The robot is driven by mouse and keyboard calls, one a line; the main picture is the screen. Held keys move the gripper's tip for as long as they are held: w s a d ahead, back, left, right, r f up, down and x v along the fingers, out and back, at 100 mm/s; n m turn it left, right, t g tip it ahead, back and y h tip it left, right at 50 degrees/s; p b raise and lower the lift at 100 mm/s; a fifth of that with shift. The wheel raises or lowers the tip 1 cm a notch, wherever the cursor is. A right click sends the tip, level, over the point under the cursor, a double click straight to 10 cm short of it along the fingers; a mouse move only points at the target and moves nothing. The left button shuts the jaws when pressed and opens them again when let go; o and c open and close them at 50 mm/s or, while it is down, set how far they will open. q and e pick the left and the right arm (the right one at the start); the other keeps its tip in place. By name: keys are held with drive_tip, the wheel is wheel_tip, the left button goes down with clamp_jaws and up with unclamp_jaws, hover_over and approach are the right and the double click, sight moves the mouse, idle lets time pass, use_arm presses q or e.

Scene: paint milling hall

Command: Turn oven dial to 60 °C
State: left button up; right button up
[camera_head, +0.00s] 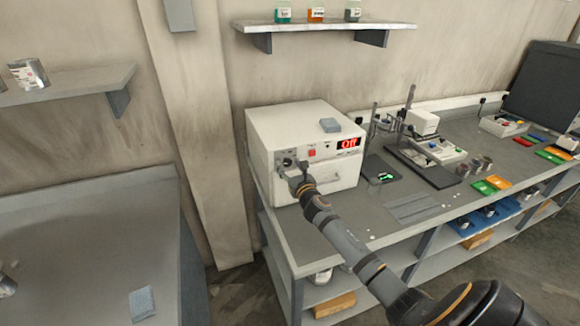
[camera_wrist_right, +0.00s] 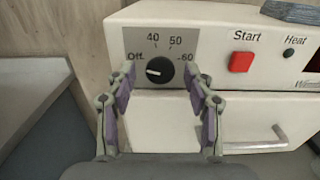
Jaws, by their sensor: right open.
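In the right wrist view the black dial (camera_wrist_right: 160,70) sits on a grey scale plate marked Off, 40, 50 and 60. The dial's white mark points left, toward Off. My right gripper (camera_head: 297,170) is at the oven's front left. In the wrist view its two open fingers (camera_wrist_right: 162,84) are either side of the dial, with gaps and no visible contact. In the head view the gripper partly hides the dial. My left gripper is not in view.
A red Start button (camera_wrist_right: 241,62) and a dark Heat lamp (camera_wrist_right: 288,53) are right of the dial. A drawer handle (camera_wrist_right: 258,144) lies below. A grey-blue block (camera_head: 330,125) rests on the oven. A scale with green digits (camera_head: 385,176) stands to its right.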

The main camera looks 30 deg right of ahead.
drive_tip(key=shift+c, duration=0.3)
clamp_jaws()
